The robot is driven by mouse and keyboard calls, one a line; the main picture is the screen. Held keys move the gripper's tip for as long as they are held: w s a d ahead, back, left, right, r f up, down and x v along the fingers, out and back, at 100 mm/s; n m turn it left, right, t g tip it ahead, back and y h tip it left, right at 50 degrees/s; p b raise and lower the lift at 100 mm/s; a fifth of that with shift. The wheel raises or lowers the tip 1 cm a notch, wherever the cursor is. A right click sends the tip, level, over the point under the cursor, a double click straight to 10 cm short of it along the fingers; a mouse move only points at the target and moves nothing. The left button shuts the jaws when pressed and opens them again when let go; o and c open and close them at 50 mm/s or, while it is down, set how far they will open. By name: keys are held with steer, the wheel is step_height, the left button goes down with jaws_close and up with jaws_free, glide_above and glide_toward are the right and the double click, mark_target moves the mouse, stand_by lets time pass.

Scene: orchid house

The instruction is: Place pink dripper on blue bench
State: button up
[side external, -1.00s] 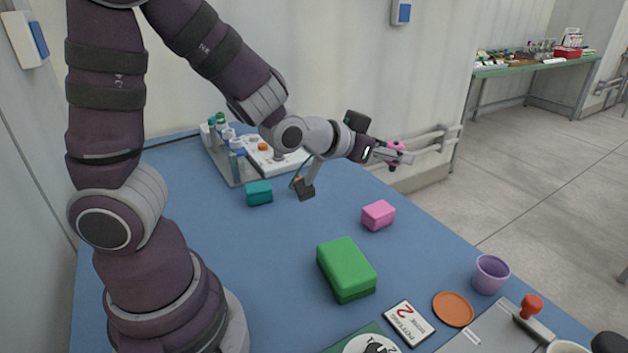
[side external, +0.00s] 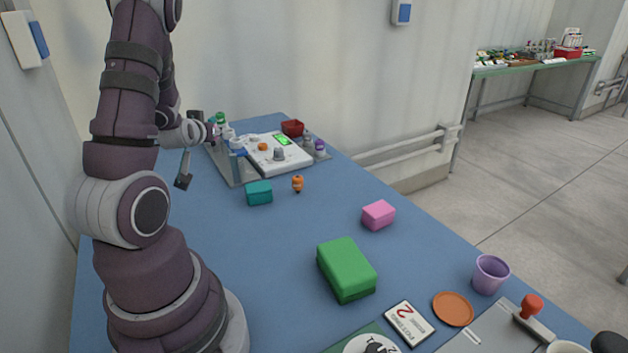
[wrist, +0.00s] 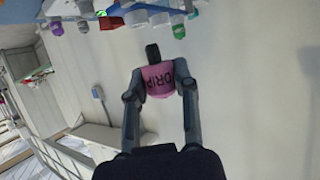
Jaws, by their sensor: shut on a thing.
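The pink dripper (wrist: 159,84), a small pink bottle with a dark tip and "DRIP" lettering, is between my gripper's fingers (wrist: 160,80) in the wrist view. My gripper is shut on it. In the side external view my gripper (side external: 212,132) is at the far left end of the blue bench (side external: 195,245), beside the rack of bottles, and mostly hidden by my arm. The dripper is hardly visible there. The wrist view is tilted, and its background behind the dripper is a pale wall.
A rack (side external: 238,166) of bottles and a white instrument (side external: 277,155) stand at the back. A teal box (side external: 258,193), an orange-topped item (side external: 297,184), a pink block (side external: 378,215) and a green block (side external: 346,268) lie on the bench. Bare blue surface lies between them.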

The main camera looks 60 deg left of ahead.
steer(key=w+a, duration=0.2)
steer(key=a, duration=0.2)
steer(key=w+a+f, duration=0.1)
steer(key=w+a, duration=0.1)
steer(key=a, duration=0.2)
steer(key=w+a, duration=0.2)
steer(key=a, duration=0.3)
steer(key=shift+w+a+f, duration=0.1)
steer(key=shift+w+f, duration=0.05)
steer(key=shift+f, duration=0.1)
steer(key=f, duration=0.2)
steer(key=a+f, duration=0.1)
steer(key=shift+w+a+f, duration=0.1)
steer(key=shift+w, duration=0.2)
steer(key=o, duration=0.8)
steer(key=shift+o, duration=0.2)
